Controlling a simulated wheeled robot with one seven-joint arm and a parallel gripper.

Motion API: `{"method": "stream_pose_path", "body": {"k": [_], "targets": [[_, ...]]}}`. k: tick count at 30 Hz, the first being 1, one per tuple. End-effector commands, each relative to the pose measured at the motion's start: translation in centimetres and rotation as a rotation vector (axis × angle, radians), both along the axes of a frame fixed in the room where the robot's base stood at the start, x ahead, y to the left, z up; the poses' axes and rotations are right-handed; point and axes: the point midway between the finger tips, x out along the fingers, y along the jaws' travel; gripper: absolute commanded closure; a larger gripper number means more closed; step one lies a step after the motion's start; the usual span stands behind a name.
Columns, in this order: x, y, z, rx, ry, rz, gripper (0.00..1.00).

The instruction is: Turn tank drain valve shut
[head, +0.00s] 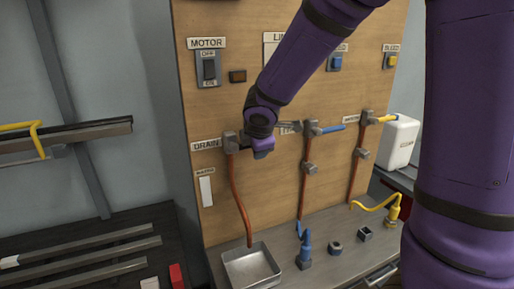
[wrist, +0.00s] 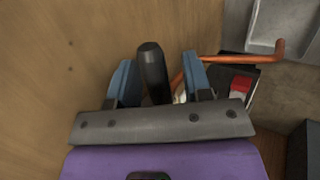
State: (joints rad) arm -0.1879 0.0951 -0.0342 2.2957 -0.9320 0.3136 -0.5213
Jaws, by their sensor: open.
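The drain valve (head: 231,142) is a grey body on the wooden panel beside the DRAIN label (head: 206,144), with a red-orange pipe (head: 240,200) running down from it. My gripper (head: 262,150) is at the valve, just to its right, and partly hides it. In the wrist view my gripper (wrist: 160,70) is open, with a blue finger on each side of a dark round-ended bar (wrist: 152,68), which looks like the valve's handle. There is a gap on each side of it. The red-orange pipe also shows in the wrist view (wrist: 240,57), beyond the right finger.
A metal tray (head: 229,262) sits below the drain pipe. Two other valve lines with blue (head: 330,130) and yellow (head: 380,119) handles stand to the right. The motor switch (head: 208,68) is above. A white canister (head: 398,142) is at the right.

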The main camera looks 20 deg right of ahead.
Motion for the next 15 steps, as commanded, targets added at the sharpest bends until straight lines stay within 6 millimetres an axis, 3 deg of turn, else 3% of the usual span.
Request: {"method": "stream_pose_path", "body": {"k": [15], "targets": [[-4.4,1.4,6.7,0.001,-0.003,0.0,0.55]]}}
